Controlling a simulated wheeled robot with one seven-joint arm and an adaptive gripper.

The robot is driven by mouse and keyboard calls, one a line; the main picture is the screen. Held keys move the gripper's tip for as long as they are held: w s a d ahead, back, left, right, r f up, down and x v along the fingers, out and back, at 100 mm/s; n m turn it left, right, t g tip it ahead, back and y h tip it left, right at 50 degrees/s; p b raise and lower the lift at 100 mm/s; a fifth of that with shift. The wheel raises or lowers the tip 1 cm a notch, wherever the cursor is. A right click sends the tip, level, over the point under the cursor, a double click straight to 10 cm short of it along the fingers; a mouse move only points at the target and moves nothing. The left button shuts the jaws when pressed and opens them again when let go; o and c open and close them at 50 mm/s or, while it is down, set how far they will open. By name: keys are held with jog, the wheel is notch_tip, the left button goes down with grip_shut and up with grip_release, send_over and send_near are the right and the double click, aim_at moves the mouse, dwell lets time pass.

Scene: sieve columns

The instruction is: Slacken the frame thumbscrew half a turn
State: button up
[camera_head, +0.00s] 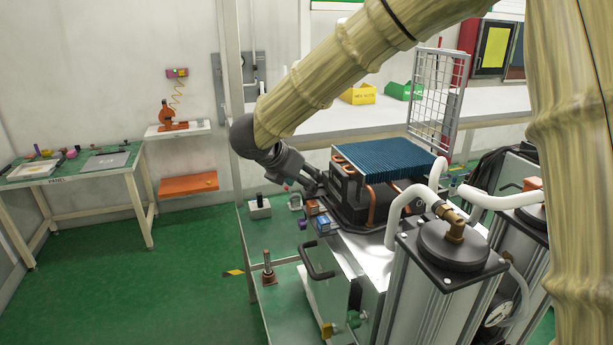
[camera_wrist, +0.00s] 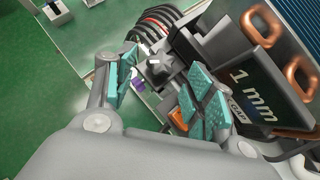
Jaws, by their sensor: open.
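A grey lobed knob (camera_wrist: 158,70), which looks like the frame thumbscrew, shows in the wrist view at the side of a dark block marked "1 mm" (camera_wrist: 252,82). My gripper (camera_wrist: 163,66) is open, with teal pads on both sides of the knob's outline. A gap shows on the left side; whether the right pads touch it I cannot tell. In the head view my gripper (camera_head: 316,187) is at the left side of the dark unit under the blue finned block (camera_head: 383,160). The knob cannot be made out there.
Copper pipes (camera_wrist: 258,25) stand close right of my gripper in the wrist view. A metal cylinder with a black lid (camera_head: 452,246) and white hoses stands front right. A wire rack (camera_head: 437,95) stands behind. Small blocks (camera_head: 318,215) lie below my gripper. Green floor at left is open.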

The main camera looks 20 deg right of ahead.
jog(key=shift+p+x, duration=0.35)
jog(key=shift+x, duration=1)
jog(key=shift+s, duration=0.1)
jog(key=c, duration=1)
